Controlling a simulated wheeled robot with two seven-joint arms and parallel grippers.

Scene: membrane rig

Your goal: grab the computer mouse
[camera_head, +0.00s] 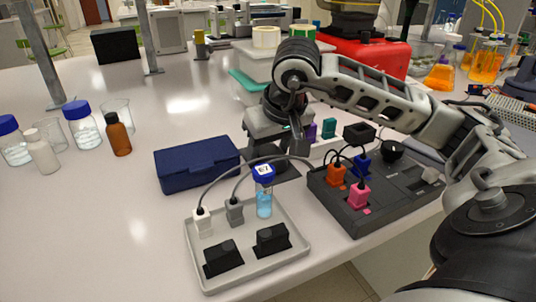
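I cannot make out a computer mouse anywhere in the head view; it may be hidden behind my arm or out of the picture. My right arm comes in from the right and reaches across the bench. Its gripper (292,143) points down behind the grey tray and the dark blue case, near a small vial with a blue cap (264,190). The fingertips are small and partly covered, so I cannot tell whether they are open or shut, or touching anything. My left gripper is not in view.
A grey tray (292,254) with plugs and black blocks lies at the front. A dark control box (353,222) with coloured plugs stands to its right. A dark blue case (197,163) and several bottles stand to the left. Bench between them is clear.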

